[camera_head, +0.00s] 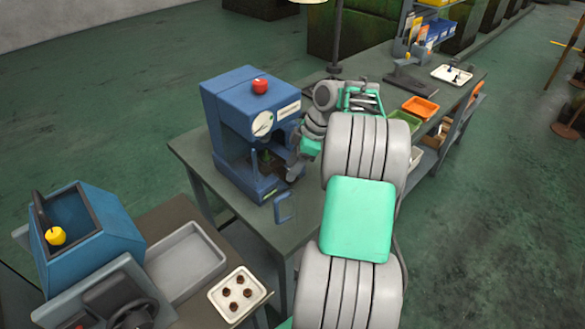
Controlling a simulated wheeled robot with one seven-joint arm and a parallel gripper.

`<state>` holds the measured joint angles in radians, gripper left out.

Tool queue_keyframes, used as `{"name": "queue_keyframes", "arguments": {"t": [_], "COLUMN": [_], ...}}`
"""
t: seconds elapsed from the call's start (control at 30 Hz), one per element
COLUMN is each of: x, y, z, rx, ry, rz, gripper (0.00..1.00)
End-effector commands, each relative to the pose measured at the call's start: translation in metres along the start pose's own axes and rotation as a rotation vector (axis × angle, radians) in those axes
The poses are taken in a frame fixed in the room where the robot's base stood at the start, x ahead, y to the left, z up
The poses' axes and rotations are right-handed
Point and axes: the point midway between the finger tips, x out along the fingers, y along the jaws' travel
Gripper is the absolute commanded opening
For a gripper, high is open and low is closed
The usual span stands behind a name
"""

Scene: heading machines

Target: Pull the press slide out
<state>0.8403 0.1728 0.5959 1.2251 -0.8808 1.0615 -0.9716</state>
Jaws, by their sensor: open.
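The blue press (237,108) stands on the grey bench, with a round gauge and a red knob on top. Its front opening is dark inside, and a slide (266,160) with a small green piece shows low in it. A blue loop-shaped handle (285,207) shows just in front of the press base; I cannot tell how it joins the slide. My gripper (294,171) is open at the right side of the press opening, above and behind the handle, and looks empty. My arm hides part of the area right of the press, and the fingertips are small and partly unclear.
A blue machine (90,240) with a yellow knob stands at lower left. Beside it are an empty grey tray (187,260) and a white tray (218,300) holding several dark round parts. Orange (421,108) and green (405,120) trays lie on the bench beyond my arm.

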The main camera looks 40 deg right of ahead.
Motion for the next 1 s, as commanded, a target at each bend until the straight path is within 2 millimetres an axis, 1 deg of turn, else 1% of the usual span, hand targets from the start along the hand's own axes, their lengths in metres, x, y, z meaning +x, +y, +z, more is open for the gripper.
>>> {"name": "queue_keyframes", "arguments": {"t": [0.1, 0.27, 0.37, 0.83, 1.0], "x": [0.0042, 0.0041, 0.004, 0.0037, 0.0036], "y": [0.0002, 0.0003, 0.0003, 0.0003, 0.0003], "z": [0.0007, 0.0014, 0.0017, 0.0022, 0.0022], "rx": [0.001, 0.002, 0.003, 0.004, 0.005], "ry": [-0.001, -0.001, -0.001, -0.001, -0.001], "rz": [0.001, 0.002, 0.002, 0.002, 0.002], "gripper": [0.45, 0.45, 0.38, 0.0, 0.0]}}
